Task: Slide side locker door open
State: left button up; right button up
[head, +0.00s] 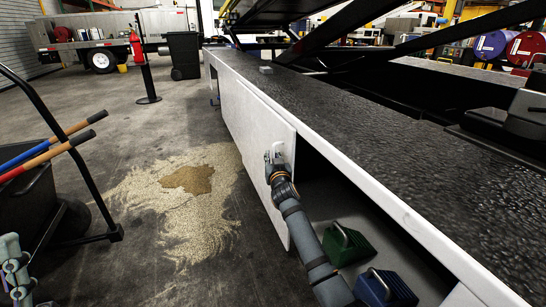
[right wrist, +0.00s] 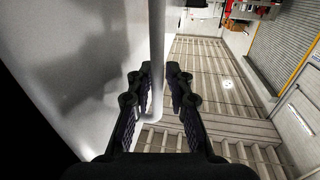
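The white side locker door (head: 252,125) stands on the near side of the belt loader. To its right is a dark opening with a green chock (head: 345,245) and a blue chock (head: 385,288) inside. My right gripper (head: 272,155) is at the door's face near its right edge. In the right wrist view, a pale handle bar (right wrist: 156,50) passes between the tips of my right gripper (right wrist: 159,68). The fingers are apart, with a gap beside the bar.
The loader's black deck (head: 370,130) and white side rail run along the right. A cart (head: 28,200) with orange and blue handles stands at left. Spilled granules (head: 165,215) with a dark wet patch lie on the floor.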

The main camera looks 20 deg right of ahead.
jog(key=v, duration=1.2)
dwell(0.3)
